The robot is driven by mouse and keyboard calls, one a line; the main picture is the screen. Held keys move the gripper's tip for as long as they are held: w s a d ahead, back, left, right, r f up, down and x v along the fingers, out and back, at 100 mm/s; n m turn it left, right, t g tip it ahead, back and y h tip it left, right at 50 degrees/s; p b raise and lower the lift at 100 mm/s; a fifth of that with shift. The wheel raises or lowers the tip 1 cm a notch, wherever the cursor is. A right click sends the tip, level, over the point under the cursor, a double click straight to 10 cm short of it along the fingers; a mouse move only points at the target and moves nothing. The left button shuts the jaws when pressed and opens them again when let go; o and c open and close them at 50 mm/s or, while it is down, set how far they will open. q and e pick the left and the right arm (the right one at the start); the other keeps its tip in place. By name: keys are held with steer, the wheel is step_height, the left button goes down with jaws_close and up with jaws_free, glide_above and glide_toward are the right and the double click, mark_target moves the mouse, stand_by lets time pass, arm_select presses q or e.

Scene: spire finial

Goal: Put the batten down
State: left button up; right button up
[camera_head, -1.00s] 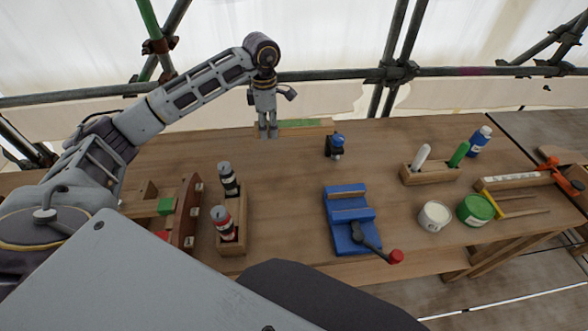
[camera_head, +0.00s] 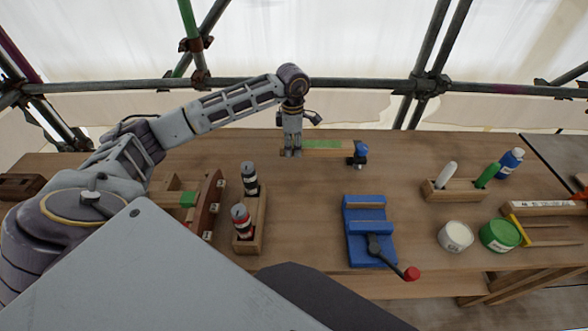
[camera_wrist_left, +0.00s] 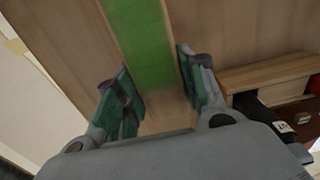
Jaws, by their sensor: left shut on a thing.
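The batten (camera_head: 338,146) is a wooden strip with a green patch along its top, at the far side of the workbench in the head view. My left gripper (camera_head: 292,154) points down and is shut on the batten near its left end. In the left wrist view the batten (camera_wrist_left: 143,42) runs between the two fingers (camera_wrist_left: 160,88). Its right end is near a small blue-topped object (camera_head: 360,154). I cannot tell whether the batten touches the bench. My right gripper is not in view.
On the workbench (camera_head: 300,215) are a wooden holder (camera_head: 257,240) with two dark bottles, a blue vise-like fixture (camera_head: 368,228), a white tub (camera_head: 455,237), a green tin (camera_head: 498,235) and a marker block (camera_head: 450,195). The bench between the batten and the blue fixture is clear.

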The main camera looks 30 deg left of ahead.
arm_select(q)
glide_above(293, 175)
step_height(293, 175, down, 6)
steer(key=shift+w+f, duration=0.1)
steer(key=shift+f, duration=0.45)
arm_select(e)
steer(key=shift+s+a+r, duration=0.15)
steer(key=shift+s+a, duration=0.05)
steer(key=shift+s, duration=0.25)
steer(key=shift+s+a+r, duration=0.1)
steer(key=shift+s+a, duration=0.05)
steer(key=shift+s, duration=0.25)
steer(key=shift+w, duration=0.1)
arm_select(q)
steer(key=shift+f+p, duration=0.3)
steer(key=shift+f, duration=1.9)
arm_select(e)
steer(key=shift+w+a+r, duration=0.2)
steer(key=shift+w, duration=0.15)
arm_select(q)
steer(key=shift+f, duration=0.2)
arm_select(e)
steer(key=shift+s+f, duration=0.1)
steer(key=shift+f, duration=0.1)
